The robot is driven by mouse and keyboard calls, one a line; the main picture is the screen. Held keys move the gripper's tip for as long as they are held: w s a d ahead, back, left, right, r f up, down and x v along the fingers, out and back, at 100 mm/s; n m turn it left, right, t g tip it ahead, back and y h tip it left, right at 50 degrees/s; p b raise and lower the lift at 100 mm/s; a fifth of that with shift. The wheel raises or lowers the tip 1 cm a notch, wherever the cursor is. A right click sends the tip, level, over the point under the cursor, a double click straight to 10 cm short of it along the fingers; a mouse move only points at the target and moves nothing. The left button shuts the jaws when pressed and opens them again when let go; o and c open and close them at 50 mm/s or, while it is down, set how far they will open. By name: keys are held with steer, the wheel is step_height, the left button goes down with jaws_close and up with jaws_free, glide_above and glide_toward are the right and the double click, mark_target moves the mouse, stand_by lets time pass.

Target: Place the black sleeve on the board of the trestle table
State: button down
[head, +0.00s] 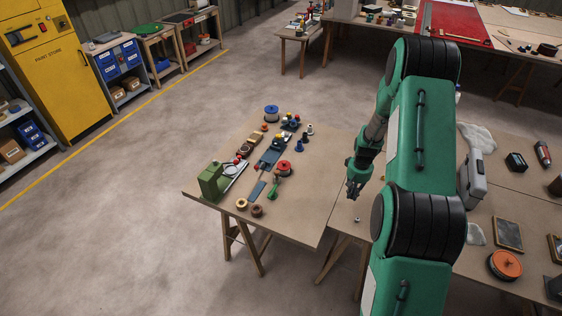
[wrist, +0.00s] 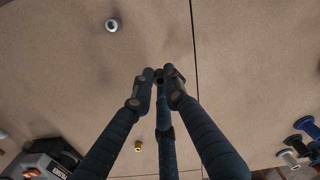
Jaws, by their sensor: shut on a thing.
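My gripper (head: 354,191) points down over the wooden board (head: 345,212) on trestle legs, just right of the seam between two boards. In the wrist view its three blue-grey fingers (wrist: 160,82) are closed together on a small dark thing, the black sleeve (wrist: 159,75). Most of the sleeve is hidden by the fingertips; in the head view I cannot make it out. The board (wrist: 60,75) below the fingertips is bare. The gripper appears above the board, with the gap hard to judge.
A small silver ring (head: 357,220) lies on the board near the gripper; it shows in the wrist view (wrist: 112,25). A brass piece (wrist: 138,146) lies on the other side. The left board holds a green machine (head: 211,182) and several spools. A grey case (head: 472,180) stands right.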

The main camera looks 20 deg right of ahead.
steer(key=shift+n, duration=0.3)
steer(key=w+a, duration=0.1)
steer(key=a, duration=0.4)
steer(key=w+a, duration=0.1)
steer(key=a, duration=0.5)
steer(key=w+a, duration=0.1)
steer(key=a, duration=0.5)
steer(key=shift+w+r, duration=0.1)
steer(key=shift+w, duration=0.1)
steer(key=shift+n, duration=0.5)
steer(key=a, duration=0.6)
steer(key=s+a, duration=0.1)
steer(key=a, duration=0.6)
steer(key=s+a, duration=0.1)
steer(key=a, duration=0.6)
steer(key=shift+s+a+p, duration=0.1)
steer(key=shift+s+p, duration=0.1)
steer(key=shift+p, duration=0.2)
steer(key=shift+s+a, duration=0.2)
steer(key=shift+a, duration=0.45)
glide_above(258, 201)
steer(key=shift+w+f, duration=0.1)
steer(key=shift+f, duration=0.65)
steer(key=shift+f, duration=0.1)
steer(key=shift+f, duration=1.65)
steer(key=shift+f+b, duration=0.15)
steer(key=shift+b, duration=0.15)
